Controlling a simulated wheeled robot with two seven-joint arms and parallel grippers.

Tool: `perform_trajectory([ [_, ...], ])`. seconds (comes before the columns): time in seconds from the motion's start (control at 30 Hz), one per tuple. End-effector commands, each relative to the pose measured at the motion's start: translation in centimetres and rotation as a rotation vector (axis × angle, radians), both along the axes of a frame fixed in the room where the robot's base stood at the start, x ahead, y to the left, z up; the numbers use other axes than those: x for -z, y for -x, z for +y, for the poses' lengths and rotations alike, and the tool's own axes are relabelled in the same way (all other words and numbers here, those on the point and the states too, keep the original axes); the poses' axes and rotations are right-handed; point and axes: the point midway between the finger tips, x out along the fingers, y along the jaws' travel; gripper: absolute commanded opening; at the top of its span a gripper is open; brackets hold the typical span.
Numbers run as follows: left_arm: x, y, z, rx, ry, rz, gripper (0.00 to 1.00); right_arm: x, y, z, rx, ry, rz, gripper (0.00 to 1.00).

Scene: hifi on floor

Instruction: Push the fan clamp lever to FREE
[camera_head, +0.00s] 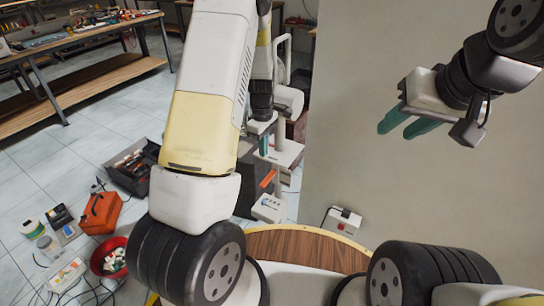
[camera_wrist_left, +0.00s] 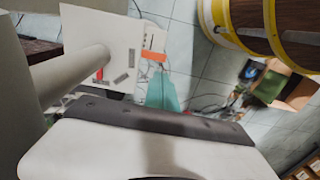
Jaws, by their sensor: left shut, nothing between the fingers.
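A white fan (camera_head: 284,72) on a pole stands behind my left arm, partly hidden. Its pale base plate (camera_head: 289,153) shows below. In the left wrist view, the white pole (camera_wrist_left: 75,72) meets the plate (camera_wrist_left: 112,30). A small red piece (camera_wrist_left: 99,74), possibly the clamp lever, sits by the pole's foot, with small dark labels nearby, too small to read. My left gripper (camera_head: 263,143) is shut and empty, near the base plate; its teal fingertips (camera_wrist_left: 162,92) show beyond the plate's edge. Contact cannot be told. My right gripper (camera_head: 408,124) is open and empty, far right.
A white box with an orange strip (camera_head: 269,207) stands below the fan base. A tall beige panel (camera_head: 350,130) fills the right side. An open black toolbox (camera_head: 133,168), an orange case (camera_head: 101,212) and a red bowl (camera_head: 110,257) lie on the tiled floor left. A workbench (camera_head: 85,35) stands behind.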

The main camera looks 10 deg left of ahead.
Motion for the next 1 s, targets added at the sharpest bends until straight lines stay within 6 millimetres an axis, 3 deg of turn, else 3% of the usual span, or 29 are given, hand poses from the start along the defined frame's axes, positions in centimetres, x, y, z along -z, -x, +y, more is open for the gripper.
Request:
perform_trajectory([
  [0.17, 1.8, 0.1, 0.0, 0.001, 0.0, 0.005, 0.0, 0.0, 0.0, 0.0, 0.0, 0.0, 0.0, 0.36],
  [0.7, 12.2, 0.1, 0.0, 0.0, 0.001, 0.004, 0.0, 0.0, 0.0, 0.0, 0.0, 0.0, 0.0, 0.36],
  [1.0, 13.9, 0.0, 0.0, 0.001, 0.0, 0.0, 0.0, 0.0, 0.0, 0.0, 0.0, 0.0, 0.0, 0.36],
])
